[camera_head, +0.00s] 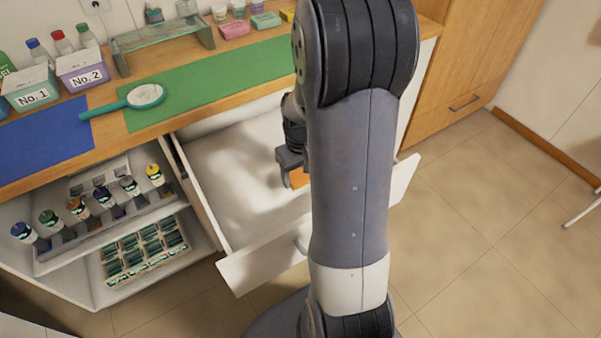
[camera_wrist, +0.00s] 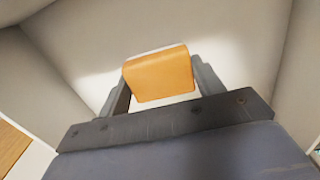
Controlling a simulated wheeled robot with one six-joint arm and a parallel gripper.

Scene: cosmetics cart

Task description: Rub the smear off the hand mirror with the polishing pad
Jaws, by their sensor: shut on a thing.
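The hand mirror (camera_head: 145,96) lies on the green mat at the left of the counter, its teal handle pointing left. Its face looks pale; I cannot make out the smear clearly. My gripper (camera_head: 296,179) is inside the open drawer, below the counter and right of the mirror, partly hidden by my arm. In the wrist view my gripper (camera_wrist: 160,88) is shut on the orange polishing pad (camera_wrist: 159,73), which sits between the two fingers. A bit of the orange pad (camera_head: 300,178) also shows in the head view.
The white drawer (camera_head: 262,262) is pulled out, with its walls around my gripper. A green mat (camera_head: 205,90) and a blue mat (camera_head: 40,140) cover the counter. Bins No. 1 (camera_head: 33,97) and No. 2 (camera_head: 87,78) and a glass shelf (camera_head: 160,38) stand behind. Several bottles fill a lower shelf.

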